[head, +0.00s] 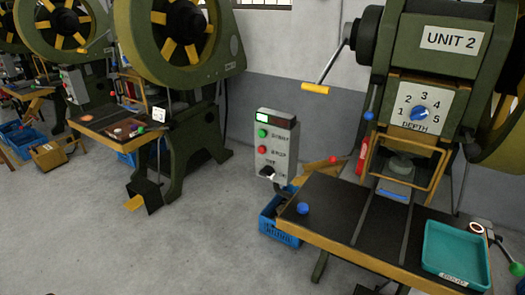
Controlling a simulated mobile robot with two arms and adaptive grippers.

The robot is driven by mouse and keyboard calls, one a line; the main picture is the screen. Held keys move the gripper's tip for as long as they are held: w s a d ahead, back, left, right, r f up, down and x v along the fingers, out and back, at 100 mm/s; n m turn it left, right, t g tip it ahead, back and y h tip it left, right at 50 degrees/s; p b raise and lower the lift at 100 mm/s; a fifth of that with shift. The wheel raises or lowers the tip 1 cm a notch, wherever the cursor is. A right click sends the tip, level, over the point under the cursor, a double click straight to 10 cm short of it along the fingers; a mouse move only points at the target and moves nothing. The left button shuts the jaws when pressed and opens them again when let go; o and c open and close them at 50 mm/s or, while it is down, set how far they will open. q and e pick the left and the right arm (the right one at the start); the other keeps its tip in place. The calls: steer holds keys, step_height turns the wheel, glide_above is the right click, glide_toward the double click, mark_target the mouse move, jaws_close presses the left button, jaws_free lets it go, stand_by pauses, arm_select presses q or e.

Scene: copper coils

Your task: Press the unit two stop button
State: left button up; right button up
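The grey control box (276,148) stands left of the press labelled UNIT 2 (450,40). A red button (262,150) sits mid-face, beside small lettering that seems to read STOP. A green button (262,133) is above it, beside lettering like START. A black knob (267,173) is at the bottom of the face. On top, a lit pale-green lamp (263,117) sits beside a dark red one (284,123). Nothing covers the red button. Neither of my grippers is in view.
The press's dark table (330,215) holds a blue knob (303,208) and a teal tray (456,252). A blue bin (270,222) is below the box. A crank with a yellow handle (315,89) projects above right. Open concrete floor (190,235) lies left.

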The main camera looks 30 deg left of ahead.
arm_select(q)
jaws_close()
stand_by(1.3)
